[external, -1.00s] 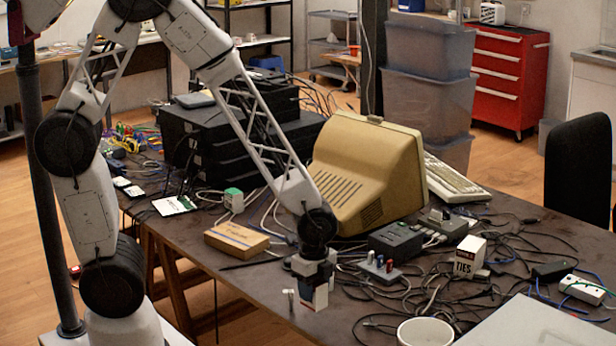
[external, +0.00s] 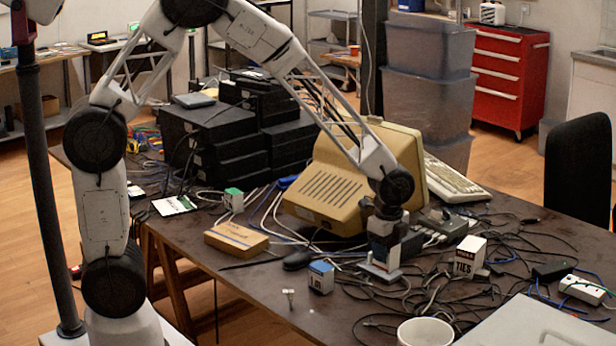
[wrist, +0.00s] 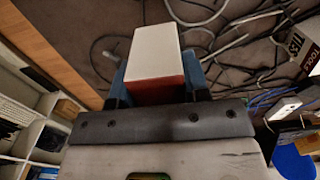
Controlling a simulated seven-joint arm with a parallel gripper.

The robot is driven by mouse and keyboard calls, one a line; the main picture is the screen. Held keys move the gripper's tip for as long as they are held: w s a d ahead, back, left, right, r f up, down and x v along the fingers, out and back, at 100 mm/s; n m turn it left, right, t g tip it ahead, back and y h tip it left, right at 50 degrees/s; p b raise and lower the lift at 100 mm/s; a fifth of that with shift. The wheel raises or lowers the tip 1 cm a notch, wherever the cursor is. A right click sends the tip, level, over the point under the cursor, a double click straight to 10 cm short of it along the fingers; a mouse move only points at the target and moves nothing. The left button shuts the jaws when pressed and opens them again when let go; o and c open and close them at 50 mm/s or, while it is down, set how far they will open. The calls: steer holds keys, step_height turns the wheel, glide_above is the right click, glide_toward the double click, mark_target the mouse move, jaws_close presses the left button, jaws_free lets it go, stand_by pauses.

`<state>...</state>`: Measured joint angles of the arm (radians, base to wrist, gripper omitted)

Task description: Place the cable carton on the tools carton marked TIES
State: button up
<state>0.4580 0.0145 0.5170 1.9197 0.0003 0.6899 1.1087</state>
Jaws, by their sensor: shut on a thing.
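My gripper (external: 384,246) is shut on a small carton, white on top with a red side, which shows clearly in the wrist view (wrist: 157,52) between the blue fingers (wrist: 155,88). In the external view it is partly hidden by the fingers, and its label cannot be read. The tools carton marked TIES (external: 465,261) stands upright on the table, to the right of my gripper and apart from it. Its lettered side shows at the right edge of the wrist view (wrist: 298,50).
A beige monitor (external: 345,182) is behind. Loose cables, a dark box (external: 411,243) and a white mug (external: 425,332) surround the area. A brown box (external: 236,240) lies at left.

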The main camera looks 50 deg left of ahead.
steer(key=w+d+r, duration=0.1)
steer(key=w+r, duration=0.2)
steer(key=w, duration=1)
steer(key=shift+w+r, duration=0.3)
steer(key=shift+r, duration=0.1)
steer(key=shift+w, duration=0.1)
glide_above(472, 244)
steer(key=shift+f, duration=0.8)
steer(key=shift+f, duration=1.7)
steer(key=shift+f, duration=0.1)
steer(key=o, duration=1.1)
steer(key=shift+f, duration=0.1)
